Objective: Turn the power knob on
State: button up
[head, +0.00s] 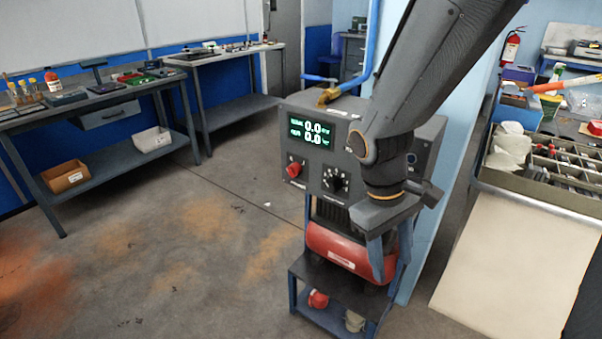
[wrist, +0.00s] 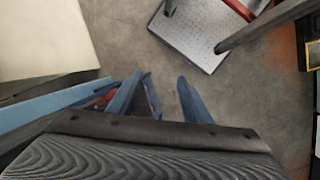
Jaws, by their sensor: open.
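A dark control box (head: 325,130) stands on a stand over a red tank. Its front has a lit green display (head: 312,131) reading 0.0 on both lines. Below the display are a red knob (head: 296,169) at the left and a black knob with a white dial (head: 335,180) to its right. Labels are too small to read, so I cannot tell which is marked power. My gripper (head: 386,262) hangs pointing down in front of the box's right part, apart from both knobs. In the wrist view my gripper (wrist: 162,79) is open and empty; no knob shows there.
The red tank (head: 345,247) sits under the box. A blue pipe with a brass fitting (head: 327,97) rises behind it. A tray of parts (head: 545,192) and a pale board (head: 515,262) are at the right. Floor (head: 200,240) left of the stand is clear; workbenches (head: 95,100) stand farther back.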

jog(key=w+f+n+h+b, duration=0.4)
jog(key=w+f+n+h, duration=0.1)
jog(key=w+n, duration=0.2)
jog(key=n+t+h+b, duration=0.3)
jog(key=n+t+h, duration=0.1)
jog(key=n+t, duration=1.2)
send_near(290, 173)
jog(key=x, duration=0.9)
jog(key=shift+w+d, duration=0.1)
jog(key=shift+w, duration=0.2)
jog(key=c, duration=1.1)
